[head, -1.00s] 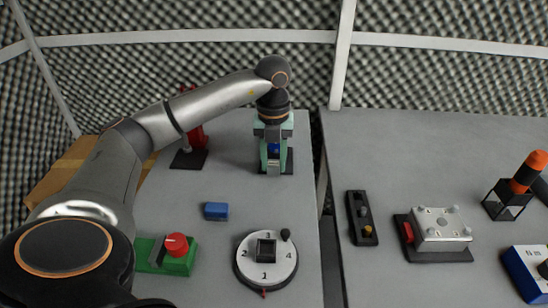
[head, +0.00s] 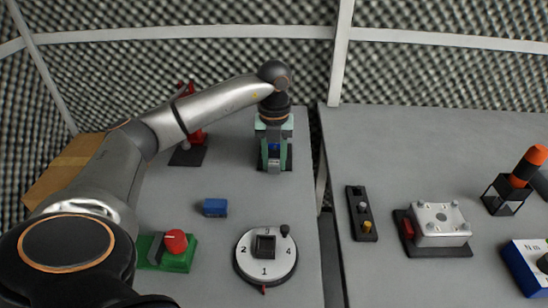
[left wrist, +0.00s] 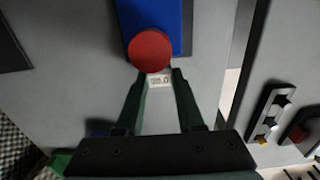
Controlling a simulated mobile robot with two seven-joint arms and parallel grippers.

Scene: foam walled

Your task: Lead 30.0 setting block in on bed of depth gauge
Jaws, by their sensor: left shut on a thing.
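My left gripper (head: 273,160) points down at the far end of the left table. In the left wrist view its green fingers (left wrist: 162,76) are shut on a small pale setting block (left wrist: 160,82) with a number label, only partly legible. Just beyond the block is the depth gauge, a blue body (left wrist: 158,25) with a round red part (left wrist: 150,50) close to the fingertips. In the head view the gripper mostly hides the gauge; a bit of blue (head: 273,147) shows between the fingers. I cannot tell whether the block touches the bed. My right gripper is not in view.
On the left table are a red stand (head: 188,155), a blue block (head: 215,208), a green box with red knob (head: 165,257) and a numbered dial (head: 253,271). The right table holds a black switch strip (head: 358,228) and a metal fixture (head: 440,228). A gap separates the tables.

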